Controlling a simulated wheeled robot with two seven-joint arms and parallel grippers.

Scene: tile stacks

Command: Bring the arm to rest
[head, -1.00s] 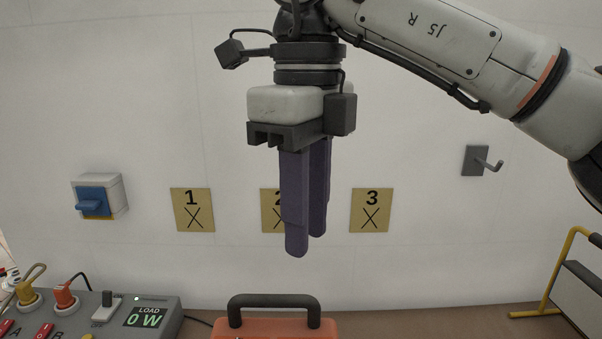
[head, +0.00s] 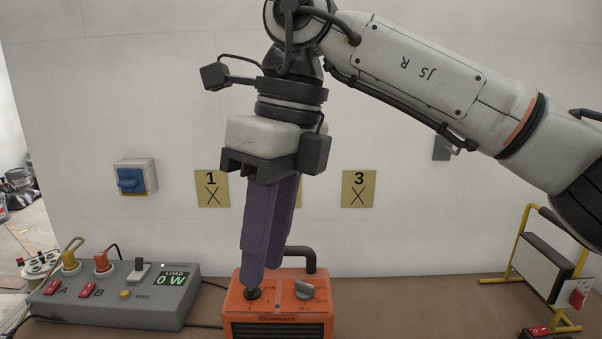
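My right gripper (head: 261,274) comes down from the upper middle on my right arm (head: 425,80), its two long purple fingers pointing down and slightly tilted. The fingers overlap in this view, so I cannot tell how far apart they are. Nothing shows held between them. Their tips are in front of or just above the left dark knob (head: 252,294) of an orange heater (head: 276,315); I cannot tell whether they touch it. The heater also has a grey knob (head: 304,290) at its right and a dark handle (head: 312,260) behind. My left gripper is not in view.
A grey load box (head: 115,300) reading 0 W stands at the left, with plugs and red switches. Plates 1 (head: 212,188) and 3 (head: 359,189), a blue switch (head: 133,180) and a partly hidden hook are on the wall. A yellow-framed stand (head: 548,262) is at the right.

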